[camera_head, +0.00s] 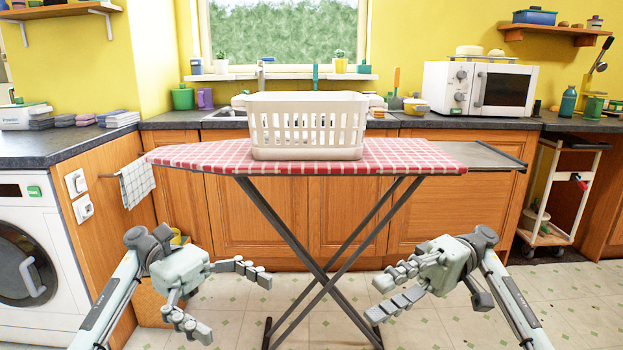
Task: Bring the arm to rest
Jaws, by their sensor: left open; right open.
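My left gripper (232,299) is open and empty, low at the left, in front of the ironing board (203,156). My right gripper (384,298) is open and empty, low at the right, its fingers pointing left toward the board's crossed legs in the picture. Both grippers are below the level of the board top and hold nothing. A cream laundry basket (307,126) stands upright on the red checked board cover, apart from both grippers.
A washing machine (27,255) stands at the left under the dark counter. A white microwave (479,88) sits on the back counter. A white trolley (560,195) stands at the right. A towel (138,182) hangs at the left. The tiled floor between the grippers holds the board's legs.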

